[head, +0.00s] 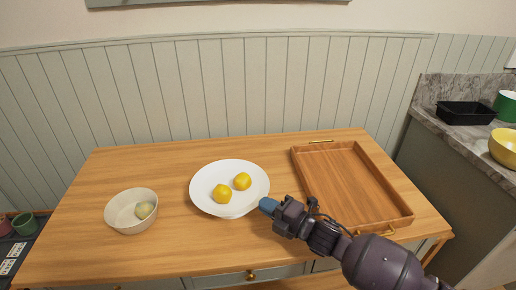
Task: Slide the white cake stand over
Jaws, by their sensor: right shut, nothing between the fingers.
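The white cake stand (229,174) is a wide, shallow white dish near the middle of the wooden table. Two yellow lemon-like fruits (222,193) lie in it, towards its front and right. My right gripper (268,206) is shut and empty, with its blue fingertips at the dish's lower right edge. I cannot tell whether the tips touch the dish. The foot of the stand is mostly hidden under its rim. My left gripper is not in view.
A cream bowl (119,208) with a pale round item stands on the left of the table (160,166). A wooden tray (345,170) with brass handles lies on the right. Bare tabletop lies between bowl and stand. A counter (447,112) stands at far right.

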